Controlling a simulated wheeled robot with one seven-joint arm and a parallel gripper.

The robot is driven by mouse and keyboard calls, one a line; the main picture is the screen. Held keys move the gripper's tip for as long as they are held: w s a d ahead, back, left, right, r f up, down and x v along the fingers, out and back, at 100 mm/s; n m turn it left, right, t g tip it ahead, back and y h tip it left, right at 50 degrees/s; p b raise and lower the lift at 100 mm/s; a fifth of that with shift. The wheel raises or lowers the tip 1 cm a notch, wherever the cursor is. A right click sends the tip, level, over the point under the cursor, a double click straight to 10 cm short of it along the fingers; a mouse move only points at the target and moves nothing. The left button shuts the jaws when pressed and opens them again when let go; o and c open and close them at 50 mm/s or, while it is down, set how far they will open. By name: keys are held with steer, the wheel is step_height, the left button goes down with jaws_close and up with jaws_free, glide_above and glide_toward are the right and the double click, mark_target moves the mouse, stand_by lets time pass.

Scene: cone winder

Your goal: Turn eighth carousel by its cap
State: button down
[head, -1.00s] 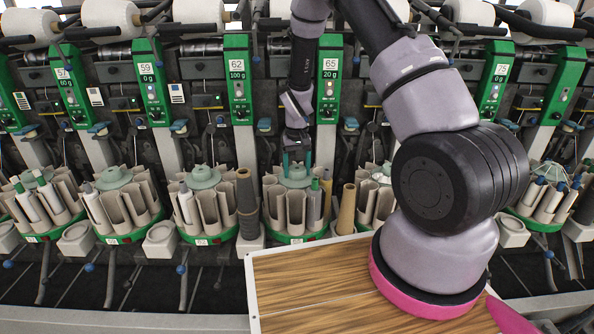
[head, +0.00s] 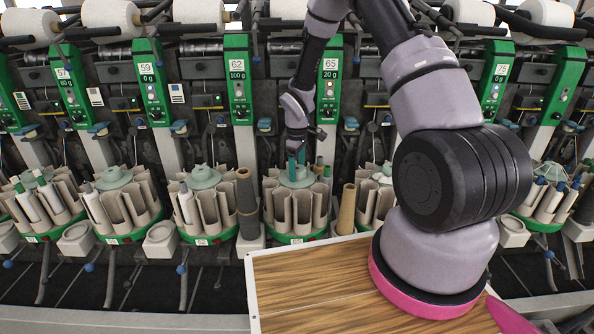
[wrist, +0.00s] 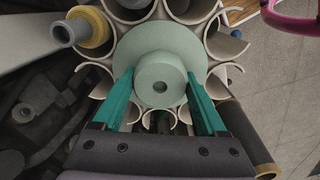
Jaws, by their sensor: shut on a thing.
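The carousel (head: 296,212) under the unit marked 65 has a ring of pale beige pockets around a grey-green cap (head: 294,176). My gripper (head: 296,160) points down at the cap from above. In the wrist view its two teal fingers (wrist: 160,88) stand on either side of the round cap (wrist: 160,72) and are shut on it. In the head view, the carousel's front pockets look empty. A few tubes stand at its back right. The wrist view shows a yellow and grey tube (wrist: 88,32) in a pocket at upper left.
Similar carousels stand on both sides, such as one at left (head: 202,205). A dark cone stack (head: 246,205) stands close on the left and a tan cone (head: 346,210) on the right. A wood-topped surface (head: 310,285) lies in front, below my arm.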

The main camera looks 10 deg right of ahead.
steer(key=shift+n, duration=1.1)
jaws_free()
steer(key=shift+r, duration=0.1)
step_height(320, 180, up, 11)
steer(key=shift+f, duration=0.2)
steer(key=shift+r, duration=0.1)
